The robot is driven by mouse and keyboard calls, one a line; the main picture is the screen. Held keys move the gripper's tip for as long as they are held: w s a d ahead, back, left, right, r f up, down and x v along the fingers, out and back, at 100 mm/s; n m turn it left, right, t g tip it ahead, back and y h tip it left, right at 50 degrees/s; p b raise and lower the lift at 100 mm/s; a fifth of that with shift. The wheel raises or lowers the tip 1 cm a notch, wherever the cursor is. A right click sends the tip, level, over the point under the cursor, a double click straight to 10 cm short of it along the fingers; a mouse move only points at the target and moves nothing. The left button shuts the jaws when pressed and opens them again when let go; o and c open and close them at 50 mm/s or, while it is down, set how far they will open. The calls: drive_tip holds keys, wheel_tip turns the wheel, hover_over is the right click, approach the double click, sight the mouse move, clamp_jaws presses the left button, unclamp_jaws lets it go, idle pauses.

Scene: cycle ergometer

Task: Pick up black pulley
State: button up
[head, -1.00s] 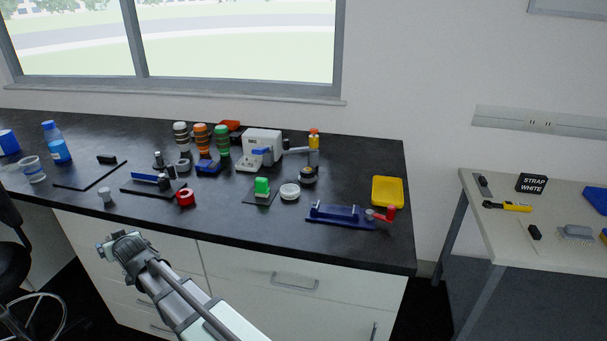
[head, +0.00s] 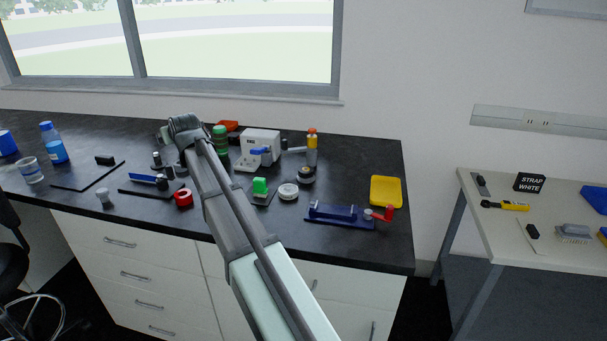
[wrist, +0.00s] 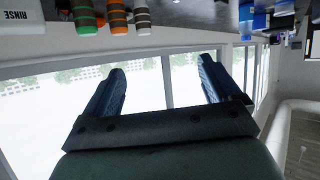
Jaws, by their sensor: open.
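My gripper (wrist: 162,75) is open and empty in the wrist view, its two dark fingers spread in front of the window. In the head view my arm reaches over the bench and its end hides part of the back left, including some striped bottles. A dark round part (head: 307,175) with a paler top, possibly the black pulley, sits on the bench right of centre, near the white machine. I cannot tell for sure that it is the pulley. My gripper is well to its left and apart from it.
A side table (head: 490,222) stands right.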

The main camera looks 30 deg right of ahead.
drive_tip(key=s+d+f+g+h, duration=0.1)
drive_tip(key=s+d+f+g, duration=0.1)
drive_tip(key=d, duration=0.8)
drive_tip(key=s+d+f+g, duration=0.2)
drive_tip(key=d, duration=0.9)
drive_tip(key=g, duration=0.5)
approach(307, 170)
drive_tip(key=shift+m+y, duration=0.4)
drive_tip(key=x, duration=0.9)
drive_tip(key=shift+w+d+f, duration=0.1)
drive_tip(key=shift+d+f, duration=0.2)
drive_tip(key=shift+f, duration=0.1)
drive_tip(key=shift+c, duration=0.2)
drive_tip(key=shift+r+t, duration=0.1)
drive_tip(key=shift+t, duration=0.2)
drive_tip(key=c, duration=1.3)
